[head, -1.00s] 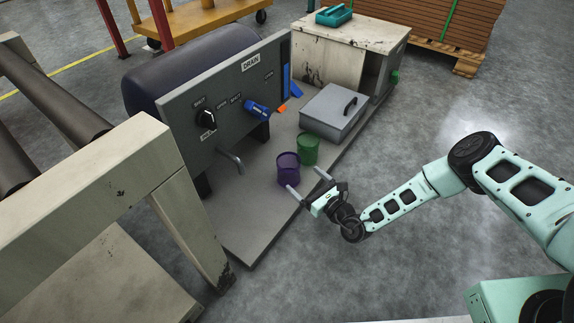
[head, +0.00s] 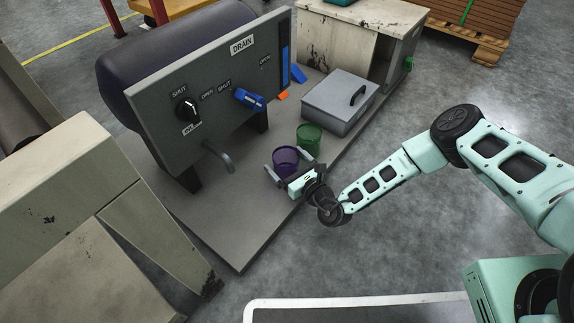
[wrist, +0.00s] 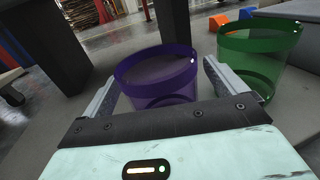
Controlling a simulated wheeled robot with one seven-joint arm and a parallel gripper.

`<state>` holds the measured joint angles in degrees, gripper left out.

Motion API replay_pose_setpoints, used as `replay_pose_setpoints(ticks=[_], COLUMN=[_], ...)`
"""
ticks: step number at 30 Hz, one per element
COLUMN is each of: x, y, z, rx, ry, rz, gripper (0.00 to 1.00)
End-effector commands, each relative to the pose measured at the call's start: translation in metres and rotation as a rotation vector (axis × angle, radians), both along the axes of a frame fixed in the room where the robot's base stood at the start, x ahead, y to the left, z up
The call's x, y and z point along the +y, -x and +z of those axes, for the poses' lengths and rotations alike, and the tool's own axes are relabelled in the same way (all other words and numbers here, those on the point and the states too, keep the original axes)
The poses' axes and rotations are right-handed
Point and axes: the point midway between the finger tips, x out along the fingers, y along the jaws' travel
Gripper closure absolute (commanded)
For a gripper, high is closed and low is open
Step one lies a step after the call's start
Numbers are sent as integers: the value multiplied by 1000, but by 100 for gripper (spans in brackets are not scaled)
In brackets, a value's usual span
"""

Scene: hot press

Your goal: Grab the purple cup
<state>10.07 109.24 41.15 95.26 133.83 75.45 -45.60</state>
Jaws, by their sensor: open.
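The purple cup (head: 287,160) stands upright on the grey platform, in front of the grey panel. In the wrist view the purple cup (wrist: 157,76) sits between the two fingers, its lower part hidden by the gripper body. My gripper (head: 290,167) is open around the cup, one finger on each side. In the wrist view the fingers of my gripper (wrist: 160,88) show left and right of the cup. The right finger lies between the purple cup and the green cup; I cannot tell whether either finger touches.
A green cup (head: 309,139) stands close on the right of the purple one. A grey lidded box (head: 340,102) is behind it. A bent spout (head: 219,156) and a blue handle (head: 250,98) stick out from the panel (head: 210,85). The platform's front left (head: 235,235) is clear.

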Motion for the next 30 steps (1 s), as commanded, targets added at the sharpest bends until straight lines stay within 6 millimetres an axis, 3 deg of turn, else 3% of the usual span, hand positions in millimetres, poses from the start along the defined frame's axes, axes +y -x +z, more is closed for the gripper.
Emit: replay_pose_setpoints(ticks=[3, 8, 9, 20, 30], x=[0, 0, 0, 0, -1], y=[0, 0, 0, 0, -1], z=[0, 0, 0, 4, 47], rx=[0, 0, 0, -1, 0], ry=[0, 0, 0, -1, -2], rz=[0, 0, 0, 0, -1], gripper=[4, 48, 53, 53, 53])
